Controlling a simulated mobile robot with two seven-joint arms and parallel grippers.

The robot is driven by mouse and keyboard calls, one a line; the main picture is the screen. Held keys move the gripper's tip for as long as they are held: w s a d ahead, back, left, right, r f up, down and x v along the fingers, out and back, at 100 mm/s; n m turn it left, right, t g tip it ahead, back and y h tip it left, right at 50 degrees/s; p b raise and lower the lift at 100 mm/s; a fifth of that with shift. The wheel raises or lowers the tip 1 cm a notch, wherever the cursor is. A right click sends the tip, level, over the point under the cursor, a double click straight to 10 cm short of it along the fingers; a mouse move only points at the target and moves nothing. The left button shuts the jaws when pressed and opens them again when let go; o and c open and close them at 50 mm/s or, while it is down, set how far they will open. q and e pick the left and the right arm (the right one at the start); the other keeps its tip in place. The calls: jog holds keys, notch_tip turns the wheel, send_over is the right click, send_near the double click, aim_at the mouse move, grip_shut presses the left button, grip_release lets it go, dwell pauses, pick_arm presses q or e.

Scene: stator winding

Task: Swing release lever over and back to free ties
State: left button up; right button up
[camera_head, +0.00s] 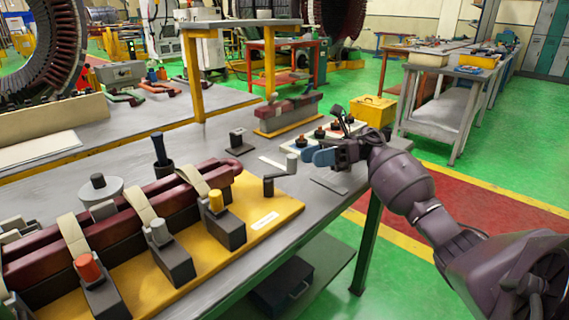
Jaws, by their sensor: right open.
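Cream tie straps (138,203) cross the dark red bars (115,220) on the board. Dark blocks in front of them carry a red, a grey and a yellow knob (215,201). My right gripper (317,156), with blue finger pads, is open just right of the lever's knob. It appears apart from the knob, though the small gap is hard to judge. My left gripper is out of view.
Behind my right gripper is a pale panel with several dark knobs (319,133). A smaller red bar on a yellow base (287,115) lies behind. A dark cup with a tool (162,160) and a grey round piece (99,190) stand beyond the bars. The table's right edge is close.

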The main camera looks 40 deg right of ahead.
aim_at(296, 161)
jog(key=x, duration=0.7)
jog(key=shift+w+a, duration=0.15)
jog(key=shift+a, duration=0.25)
